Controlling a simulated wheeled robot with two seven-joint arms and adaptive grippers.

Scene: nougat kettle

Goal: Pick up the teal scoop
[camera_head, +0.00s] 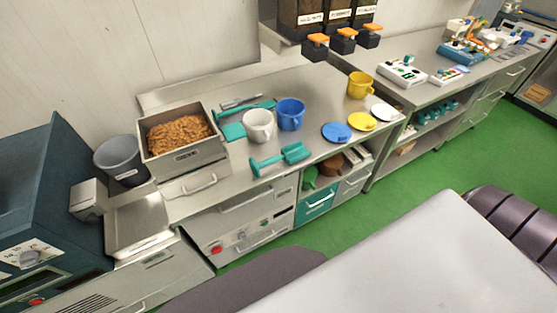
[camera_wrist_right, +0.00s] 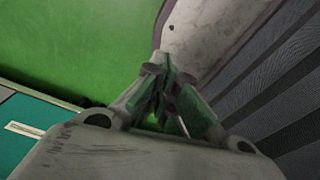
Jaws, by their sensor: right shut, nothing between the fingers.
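A teal scoop (camera_head: 282,158) lies near the front edge of the steel counter (camera_head: 222,170), its wide end to the right. A second teal tool (camera_head: 235,131) with a flat wide end lies farther back, beside the white mug; I cannot tell which one is the named scoop. My right gripper (camera_wrist_right: 165,80) shows only in the right wrist view. It is shut and empty, above green floor and away from both teal tools. My left gripper is not in view.
A steel bin of brown pieces (camera_head: 182,155) stands to the left. A white mug (camera_head: 258,126), blue mug (camera_head: 291,114), yellow mug (camera_head: 360,85) and blue lid (camera_head: 337,132) are on the counter. A teal drawer front (camera_wrist_right: 20,125) is at the wrist view's left.

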